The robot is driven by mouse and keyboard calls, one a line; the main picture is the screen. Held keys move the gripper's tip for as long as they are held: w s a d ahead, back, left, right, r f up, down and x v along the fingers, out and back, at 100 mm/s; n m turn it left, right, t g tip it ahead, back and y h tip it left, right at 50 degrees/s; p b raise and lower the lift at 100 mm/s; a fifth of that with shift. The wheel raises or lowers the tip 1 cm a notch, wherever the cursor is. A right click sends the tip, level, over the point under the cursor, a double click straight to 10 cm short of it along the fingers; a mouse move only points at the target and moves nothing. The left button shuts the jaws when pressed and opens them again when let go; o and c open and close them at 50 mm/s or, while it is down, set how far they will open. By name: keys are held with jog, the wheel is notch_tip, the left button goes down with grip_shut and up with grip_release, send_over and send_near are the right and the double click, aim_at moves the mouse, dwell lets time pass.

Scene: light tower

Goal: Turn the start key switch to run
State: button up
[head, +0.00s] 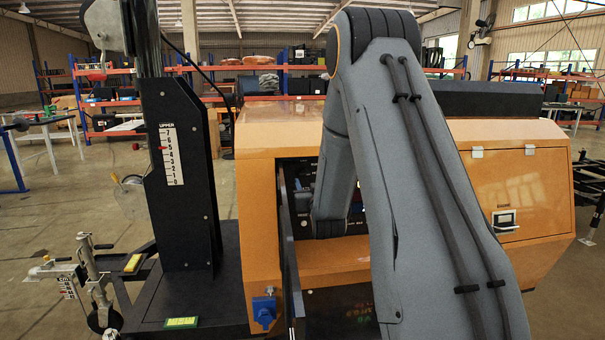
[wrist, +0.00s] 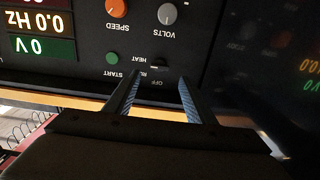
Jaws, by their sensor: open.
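The dark control panel (wrist: 215,30) fills the wrist view, with its lettering upside down. The start key switch (wrist: 159,65) is small and dark, among the labels OFF, HEAT and one partly covered. Its exact setting is too small to tell. My gripper (wrist: 160,80) is open, with its two fingers apart just below the switch in the picture and nothing seen between them. I cannot tell whether they touch the panel. In the head view, part of the panel (head: 302,190) shows in the orange cabinet (head: 270,140); my arm hides the switch and gripper.
A green START button (wrist: 111,57) lies left of the switch. An orange SPEED knob (wrist: 117,8) and a grey VOLTS knob (wrist: 167,13) are above. Displays (wrist: 38,25) show 0.0 Hz and 0 V. A dark door (head: 290,260) stands open beside the recess, left of my arm.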

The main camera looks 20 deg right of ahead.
aim_at(305, 175)
jog(key=p+x, duration=0.2)
jog(key=x, duration=0.4)
jog(key=shift+w+d+f, duration=0.1)
jog(key=shift+w, duration=0.25)
jog(key=c, duration=1)
